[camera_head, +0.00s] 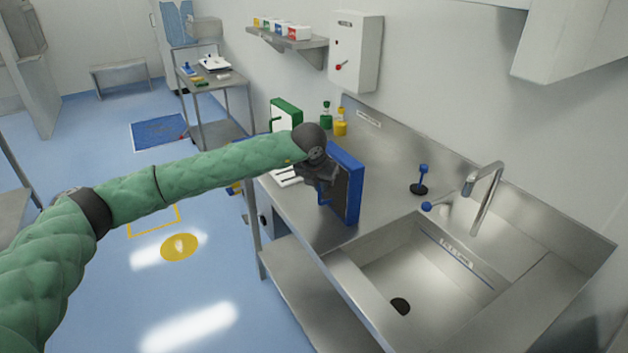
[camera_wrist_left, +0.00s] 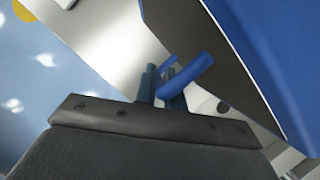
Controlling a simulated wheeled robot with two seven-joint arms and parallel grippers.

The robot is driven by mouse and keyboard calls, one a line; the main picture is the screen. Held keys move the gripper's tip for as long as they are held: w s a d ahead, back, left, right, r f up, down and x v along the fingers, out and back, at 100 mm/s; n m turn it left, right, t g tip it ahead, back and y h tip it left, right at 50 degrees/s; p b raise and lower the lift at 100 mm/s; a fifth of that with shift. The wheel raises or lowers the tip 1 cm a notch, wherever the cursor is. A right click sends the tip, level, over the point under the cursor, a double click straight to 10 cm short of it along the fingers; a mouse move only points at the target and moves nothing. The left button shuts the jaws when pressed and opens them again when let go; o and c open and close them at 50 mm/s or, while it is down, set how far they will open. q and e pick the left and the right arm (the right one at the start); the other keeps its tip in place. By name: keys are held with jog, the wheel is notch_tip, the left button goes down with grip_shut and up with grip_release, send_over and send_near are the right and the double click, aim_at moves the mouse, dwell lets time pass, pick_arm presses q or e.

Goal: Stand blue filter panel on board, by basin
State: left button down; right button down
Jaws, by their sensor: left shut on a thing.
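The blue filter panel (camera_head: 357,188), a blue frame around a dark face, is upright over the steel board (camera_head: 390,172) to the left of the basin (camera_head: 408,262). My left gripper (camera_head: 323,188) is shut on the panel's blue handle, on its left-facing side. In the left wrist view the handle (camera_wrist_left: 188,74) lies between the fingertips (camera_wrist_left: 165,88), and the panel's blue frame (camera_wrist_left: 275,60) fills the right side. The panel's lower edge is near the board's front edge; I cannot tell whether it touches. My right gripper is not in view.
A faucet (camera_head: 487,195) and a black-based blue knob tool (camera_head: 420,183) stand behind the basin. A green-framed panel (camera_head: 287,112), a green bottle (camera_head: 326,117) and a yellow bottle (camera_head: 341,124) are at the counter's far end. A white slotted item (camera_head: 284,176) lies left of my gripper.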

pick_arm(q)
jog(key=shift+w+a+f, duration=0.1)
jog(key=shift+w+f, duration=0.05)
jog(key=shift+f, duration=0.15)
jog(key=shift+s+d+r, duration=0.3)
jog(key=shift+s+d, duration=0.05)
jog(key=shift+d, duration=0.1)
jog(key=c, duration=1.9)
grip_release()
jog(key=shift+w+a+f, duration=0.15)
jog(key=shift+a, duration=0.05)
jog(key=o, duration=0.4)
jog(key=shift+a, duration=0.1)
jog(key=shift+c, duration=0.2)
jog(key=shift+o, duration=0.2)
jog(key=shift+d, duration=0.2)
jog(key=shift+r, duration=0.2)
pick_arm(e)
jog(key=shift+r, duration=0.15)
